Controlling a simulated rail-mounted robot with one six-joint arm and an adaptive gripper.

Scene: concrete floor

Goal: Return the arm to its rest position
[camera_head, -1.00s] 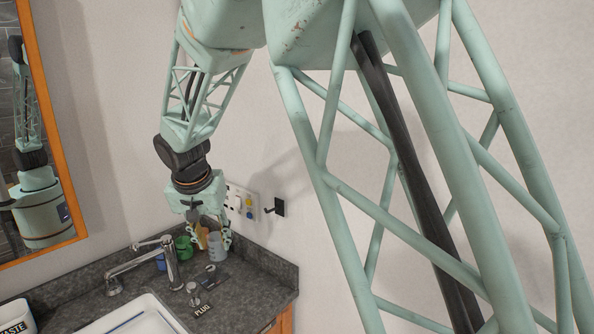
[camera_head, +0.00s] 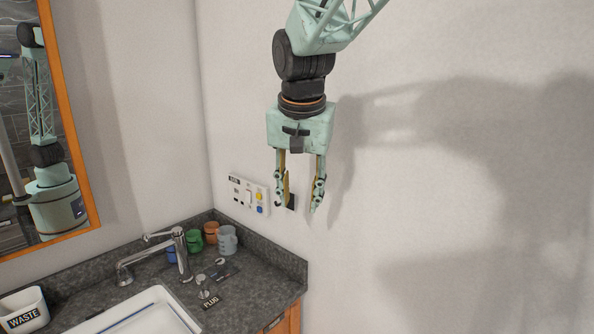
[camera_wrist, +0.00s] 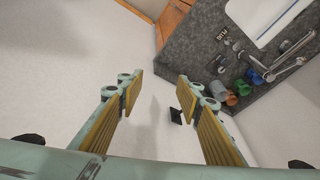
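My gripper (camera_head: 300,203) hangs pointing down in the head view, in front of the wall and to the right of the countertop's back corner. Its two fingers are apart with nothing between them. In the wrist view my gripper (camera_wrist: 155,85) also shows open, with yellow ribbed pads facing each other and only wall and a small black hook behind the gap. My arm reaches down from the top of the head view.
A dark stone counter (camera_head: 265,290) holds a sink (camera_head: 150,312), a chrome tap (camera_head: 180,252) and several mugs, including a grey-blue one (camera_head: 228,240). A wall panel (camera_head: 248,194) and a black hook (camera_head: 290,201) are close behind the gripper. A waste bin (camera_head: 24,312) stands left.

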